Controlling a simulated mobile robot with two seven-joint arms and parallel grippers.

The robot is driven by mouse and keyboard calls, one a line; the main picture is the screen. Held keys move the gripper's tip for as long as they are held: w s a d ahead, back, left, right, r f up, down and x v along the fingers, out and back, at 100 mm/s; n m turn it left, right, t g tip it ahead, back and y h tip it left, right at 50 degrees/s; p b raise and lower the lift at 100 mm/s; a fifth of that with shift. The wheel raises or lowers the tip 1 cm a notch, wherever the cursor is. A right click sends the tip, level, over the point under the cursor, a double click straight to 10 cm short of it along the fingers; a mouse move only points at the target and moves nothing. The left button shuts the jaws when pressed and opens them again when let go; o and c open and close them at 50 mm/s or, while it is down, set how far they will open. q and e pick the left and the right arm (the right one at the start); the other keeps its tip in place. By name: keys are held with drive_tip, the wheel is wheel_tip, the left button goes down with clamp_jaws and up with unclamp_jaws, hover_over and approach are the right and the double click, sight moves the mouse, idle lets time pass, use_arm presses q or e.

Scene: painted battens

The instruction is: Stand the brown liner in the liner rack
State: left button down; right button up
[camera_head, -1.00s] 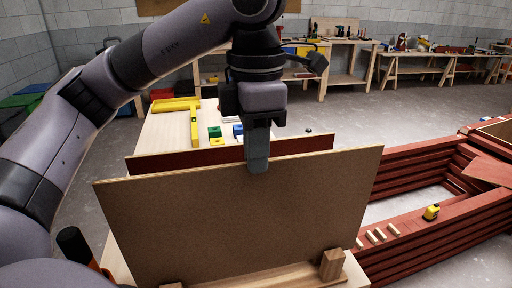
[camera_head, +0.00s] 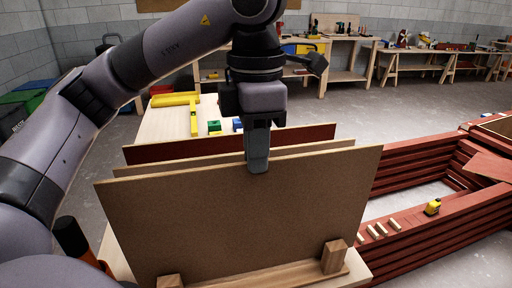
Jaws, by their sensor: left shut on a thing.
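The brown liner (camera_head: 240,215) is a large flat brown board, upright in front of me. My left gripper (camera_head: 257,165) is shut on its top edge, near the middle. The liner rack (camera_head: 290,278) is the pale wooden base below, with a short post (camera_head: 335,256) at the right and another (camera_head: 170,281) at the left, both in front of the board. A tan board (camera_head: 320,146) and a red board (camera_head: 200,146) stand just behind the liner, mostly hidden. The liner's lower edge is low, near the rack; I cannot tell whether it touches. My right gripper is out of view.
The pale bench (camera_head: 160,125) behind carries yellow tools (camera_head: 193,118) and small green and blue blocks. Stacked red battens (camera_head: 420,220) form a frame at the right, with a yellow tape measure (camera_head: 432,207) on it. A black and orange object (camera_head: 75,238) stands at lower left.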

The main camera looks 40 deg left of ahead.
use_arm(q)
drive_tip(key=shift+f+b, duration=1.15)
drive_tip(key=shift+f, duration=0.25)
drive_tip(key=c, duration=1.1)
unclamp_jaws()
drive_tip(key=shift+c, duration=0.2)
wheel_tip(320, 180, up, 7)
drive_tip(key=p, duration=0.2)
drive_tip(key=shift+r+p, duration=0.1)
drive_tip(key=shift+p, duration=0.2)
drive_tip(key=shift+s, duration=0.1)
